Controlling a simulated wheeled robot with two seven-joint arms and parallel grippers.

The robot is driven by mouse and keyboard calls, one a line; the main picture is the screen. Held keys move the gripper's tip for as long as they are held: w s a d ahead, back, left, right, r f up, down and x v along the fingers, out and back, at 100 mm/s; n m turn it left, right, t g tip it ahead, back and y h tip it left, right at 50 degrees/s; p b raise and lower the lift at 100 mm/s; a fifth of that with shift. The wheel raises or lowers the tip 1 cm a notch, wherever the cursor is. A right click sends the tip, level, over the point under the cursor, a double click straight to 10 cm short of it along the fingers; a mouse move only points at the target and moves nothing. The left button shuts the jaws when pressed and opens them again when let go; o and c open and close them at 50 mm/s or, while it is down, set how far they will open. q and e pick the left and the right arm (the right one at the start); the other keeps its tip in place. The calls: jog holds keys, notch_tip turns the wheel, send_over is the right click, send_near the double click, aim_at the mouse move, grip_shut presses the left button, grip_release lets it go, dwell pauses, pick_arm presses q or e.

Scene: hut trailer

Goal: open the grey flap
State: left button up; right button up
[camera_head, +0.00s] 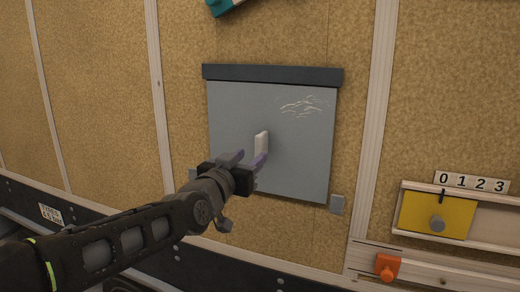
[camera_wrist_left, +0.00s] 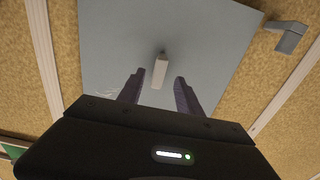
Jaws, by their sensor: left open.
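The grey flap (camera_head: 230,110) is a flat square panel on the wall, hanging under a dark strip (camera_head: 272,75) along its top edge. It lies flat against the wall and looks closed. A pale handle (camera_head: 261,145) stands out from its middle. In the left wrist view the flap (camera_wrist_left: 205,35) fills the upper middle and the handle (camera_wrist_left: 160,71) shows between and just beyond the fingertips. My left gripper (camera_head: 248,160) is open, its purple fingers (camera_wrist_left: 160,88) on either side of the handle's line. I cannot tell whether they touch it. My right gripper is not in view.
To the right are a yellow sliding panel (camera_head: 420,213) with a knob, a number strip (camera_head: 471,182) and an orange piece (camera_head: 387,266). A teal piece (camera_head: 219,6) is above.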

aim_at(258, 151)
pick_arm(q)
jog(key=p+x, duration=0.1)
jog(key=x, duration=0.5)
jog(key=shift+w+d+p, duration=0.1)
jog(key=shift+w+p, duration=0.25)
jog(key=shift+w, duration=0.05)
jog(key=shift+c, duration=0.3)
grip_shut()
dwell(0.7)
